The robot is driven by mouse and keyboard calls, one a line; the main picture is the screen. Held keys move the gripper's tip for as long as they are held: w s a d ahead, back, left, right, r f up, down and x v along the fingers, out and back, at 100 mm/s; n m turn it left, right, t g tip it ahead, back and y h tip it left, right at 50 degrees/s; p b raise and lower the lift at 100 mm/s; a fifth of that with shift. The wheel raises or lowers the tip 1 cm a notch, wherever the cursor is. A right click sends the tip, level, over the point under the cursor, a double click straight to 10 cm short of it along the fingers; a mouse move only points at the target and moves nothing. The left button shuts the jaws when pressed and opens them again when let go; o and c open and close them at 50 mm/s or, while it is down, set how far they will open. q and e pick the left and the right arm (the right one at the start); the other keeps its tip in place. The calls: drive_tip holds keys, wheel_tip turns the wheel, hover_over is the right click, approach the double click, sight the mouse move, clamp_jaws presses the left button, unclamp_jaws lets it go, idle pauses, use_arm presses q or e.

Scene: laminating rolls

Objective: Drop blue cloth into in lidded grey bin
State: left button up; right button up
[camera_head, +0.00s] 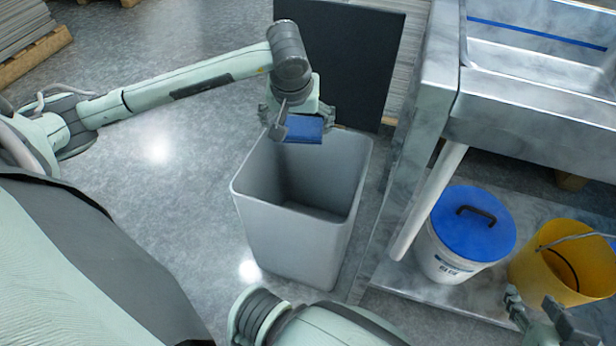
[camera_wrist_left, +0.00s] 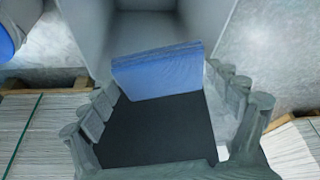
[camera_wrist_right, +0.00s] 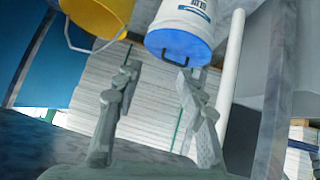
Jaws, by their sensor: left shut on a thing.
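The blue cloth (camera_head: 304,130) is a folded block held in my left gripper (camera_head: 294,118). The cloth also shows between the fingers in the left wrist view (camera_wrist_left: 157,72). The grey bin (camera_head: 290,235) stands upright on the floor, open at the top and empty as far as I see. The left gripper and cloth are over the bin's far rim, with the bin's grey inside beyond the cloth in the left wrist view. A dark flat panel (camera_head: 345,60) stands upright behind the bin; I cannot tell if it is the lid. My right gripper (camera_head: 537,318) is open and empty.
A metal sink unit (camera_head: 540,110) stands to the right. On its lower shelf are a white bucket with a blue lid (camera_head: 475,225) and a yellow bucket (camera_head: 565,265). Stacked sheets (camera_head: 22,35) lie on a pallet at far left. Floor left of the bin is clear.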

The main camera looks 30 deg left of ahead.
use_arm(q)
wheel_tip(320, 180, down, 3)
drive_tip(key=shift+s+r+b, duration=0.1)
drive_tip(key=shift+b, duration=0.7)
drive_tip(key=shift+f+b, duration=0.8)
drive_tip(key=shift+f, duration=0.7)
use_arm(e)
drive_tip(key=w+a+r+t+y, duration=0.2)
drive_tip(key=a+r+t, duration=0.1)
drive_tip(key=r, duration=0.4)
drive_tip(key=w+a+r+t+y, duration=0.2)
drive_tip(key=a+r+t+y, duration=0.1)
drive_tip(key=a+r, duration=0.3)
drive_tip(key=shift+a+r+n+t, duration=0.25)
drive_tip(key=shift+r+n+t, duration=0.2)
drive_tip(key=shift+t, duration=0.35)
use_arm(q)
drive_tip(key=o, duration=0.9)
drive_tip(key=shift+c, duration=0.2)
drive_tip(key=v, duration=1.2)
drive_tip(key=shift+d, duration=0.1)
